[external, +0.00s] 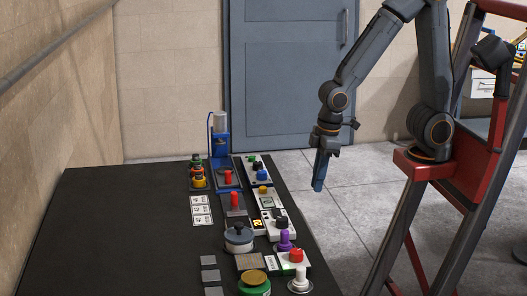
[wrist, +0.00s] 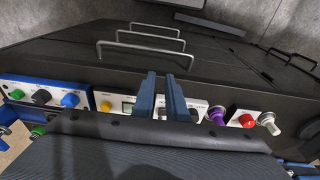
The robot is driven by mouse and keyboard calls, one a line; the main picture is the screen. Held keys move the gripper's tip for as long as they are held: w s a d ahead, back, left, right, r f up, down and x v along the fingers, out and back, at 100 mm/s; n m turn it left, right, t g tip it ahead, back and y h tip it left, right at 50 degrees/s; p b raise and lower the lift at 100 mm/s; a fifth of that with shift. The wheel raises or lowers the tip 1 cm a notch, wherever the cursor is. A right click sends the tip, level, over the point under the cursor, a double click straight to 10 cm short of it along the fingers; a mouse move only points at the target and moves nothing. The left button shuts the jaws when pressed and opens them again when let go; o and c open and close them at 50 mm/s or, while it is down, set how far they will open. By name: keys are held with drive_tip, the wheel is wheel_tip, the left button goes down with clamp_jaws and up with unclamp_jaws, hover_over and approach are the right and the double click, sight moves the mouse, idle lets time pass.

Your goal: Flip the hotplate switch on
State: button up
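A flat square plate (external: 250,262) lies in the near part of the black bench. Beside it is a white panel (external: 286,268) with a red control (external: 296,256) and a small green part. The red control also shows in the wrist view (wrist: 247,120), right of the fingers. I cannot read any label that names the hotplate switch. My gripper (external: 319,186) hangs in the air to the right of the bench's row of panels, pointing down, touching nothing. In the wrist view its two blue fingers (wrist: 160,76) stand a little apart with nothing between them.
A purple knob (external: 285,240) and a white knob (external: 300,278) flank the red control. More panels with coloured knobs (external: 262,174) run toward the back, near a blue stand (external: 224,160). The left part of the bench (external: 110,230) is clear.

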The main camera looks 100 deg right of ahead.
drive_tip(key=shift+t+h, duration=0.3)
drive_tip(key=shift+t, duration=0.5)
drive_tip(key=w+a+r+b, duration=0.1)
drive_tip(key=w+r, duration=0.2)
drive_tip(key=w+a+r+b, duration=0.1)
drive_tip(key=w+r, duration=0.2)
drive_tip(key=w+a+r, duration=0.1)
drive_tip(key=w+r, duration=0.2)
drive_tip(key=r, duration=0.1)
drive_tip(key=shift+a+b, duration=0.2)
drive_tip(key=shift+b, duration=0.2)
clamp_jaws()
drive_tip(key=shift+f, duration=0.1)
drive_tip(key=p, duration=0.2)
approach(275, 209)
drive_tip(key=x, duration=0.5)
drive_tip(key=shift+w+a, duration=0.15)
drive_tip(key=shift+w, duration=0.05)
drive_tip(key=shift+f, duration=0.55)
drive_tip(key=shift+f, duration=0.1)
